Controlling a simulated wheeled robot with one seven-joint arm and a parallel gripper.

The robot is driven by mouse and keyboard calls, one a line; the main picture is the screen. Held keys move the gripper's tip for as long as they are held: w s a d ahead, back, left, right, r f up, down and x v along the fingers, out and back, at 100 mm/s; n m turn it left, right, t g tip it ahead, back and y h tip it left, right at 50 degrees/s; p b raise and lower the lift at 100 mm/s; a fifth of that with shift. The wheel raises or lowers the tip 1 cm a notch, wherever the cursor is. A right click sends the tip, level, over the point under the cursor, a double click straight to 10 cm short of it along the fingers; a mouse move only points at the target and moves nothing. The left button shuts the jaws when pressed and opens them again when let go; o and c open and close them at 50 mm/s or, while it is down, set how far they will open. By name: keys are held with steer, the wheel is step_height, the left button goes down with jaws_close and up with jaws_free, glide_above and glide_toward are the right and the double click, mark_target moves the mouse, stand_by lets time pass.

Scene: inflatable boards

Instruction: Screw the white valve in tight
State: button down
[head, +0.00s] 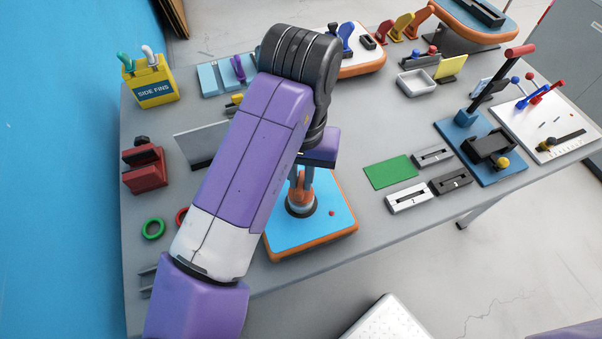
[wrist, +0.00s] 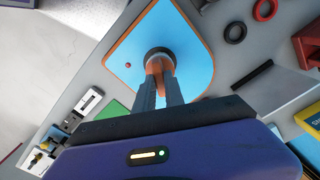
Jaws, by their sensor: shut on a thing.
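A blue board (head: 338,204) with an orange edge lies on the grey table; it also shows in the wrist view (wrist: 193,45). A dark round socket (head: 301,214) is set in the board, and its rim shows in the wrist view (wrist: 158,49). My gripper (head: 299,196) points down into this socket, with orange parts at the ends of its grey fingers, also in the wrist view (wrist: 158,66). The fingers are close together, shut on the valve at the socket. The valve itself is hidden by the fingers; I see no white on it and cannot tell how deep it sits.
A small red ball or knob (head: 332,213) is on the board. A green ring (head: 153,228) and a red clamp block (head: 145,167) are left. A green mat (head: 390,171) and grey blocks (head: 408,198) are right. The table's front edge is close by.

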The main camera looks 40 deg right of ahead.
mark_target(301, 181)
steer(key=c, duration=1.3)
jaws_free()
steer(key=shift+c, duration=0.2)
steer(key=shift+r, duration=3.9)
